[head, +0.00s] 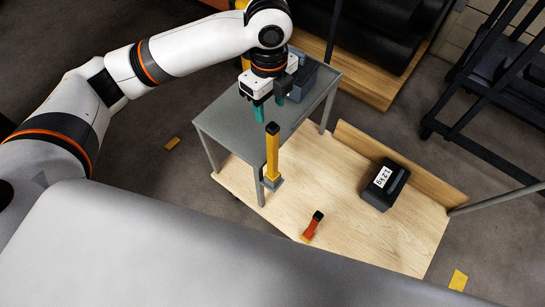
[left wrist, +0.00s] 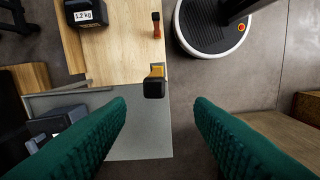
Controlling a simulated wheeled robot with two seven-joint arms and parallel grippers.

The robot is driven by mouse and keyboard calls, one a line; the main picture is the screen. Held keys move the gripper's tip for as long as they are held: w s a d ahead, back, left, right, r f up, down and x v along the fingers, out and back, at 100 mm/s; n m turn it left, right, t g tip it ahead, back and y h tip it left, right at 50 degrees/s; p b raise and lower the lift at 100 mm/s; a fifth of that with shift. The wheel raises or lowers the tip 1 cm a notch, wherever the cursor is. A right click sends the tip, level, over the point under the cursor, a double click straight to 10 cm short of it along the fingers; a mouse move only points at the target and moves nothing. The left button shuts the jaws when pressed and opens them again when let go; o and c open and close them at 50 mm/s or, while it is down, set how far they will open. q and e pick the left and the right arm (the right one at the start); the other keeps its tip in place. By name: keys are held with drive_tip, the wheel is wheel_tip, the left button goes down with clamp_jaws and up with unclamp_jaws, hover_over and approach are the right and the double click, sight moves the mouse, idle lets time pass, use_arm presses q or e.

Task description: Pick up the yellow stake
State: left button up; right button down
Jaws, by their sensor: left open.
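The yellow stake (head: 272,160) has a black top and stands upright in a grey holder (head: 270,182) by the grey table's near corner. In the left wrist view the stake (left wrist: 155,72) is seen from above, its black end toward the camera, beyond the fingertips and between their lines. My left gripper (head: 268,107) has green finger pads and is open and empty. It is above the grey table, up and slightly left of the stake's top, apart from it. My right gripper is not in view.
The grey table (head: 222,125) carries a dark grey bin (head: 302,78) behind the gripper. A black 1.2 kg block (head: 386,186) and a red-orange tool with a black end (head: 313,225) are on the wooden platform (head: 335,180). A dark rack (head: 490,110) stands at the right.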

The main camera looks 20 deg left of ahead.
sight(273, 126)
use_arm(q)
wheel_tip(273, 126, down, 6)
drive_tip(key=shift+f+p, duration=0.1)
drive_tip(key=shift+p, duration=0.2)
drive_tip(key=shift+w+d+f+p, duration=0.1)
drive_tip(key=shift+f+p, duration=0.05)
drive_tip(key=shift+f, duration=0.75)
drive_tip(key=shift+w+d+f+p, duration=0.1)
drive_tip(key=shift+w+f+p, duration=0.1)
drive_tip(key=shift+f, duration=0.7)
drive_tip(key=shift+w+f+p, duration=0.1)
drive_tip(key=shift+f+p, duration=0.05)
drive_tip(key=shift+f, duration=0.75)
drive_tip(key=shift+c, duration=0.6)
clamp_jaws()
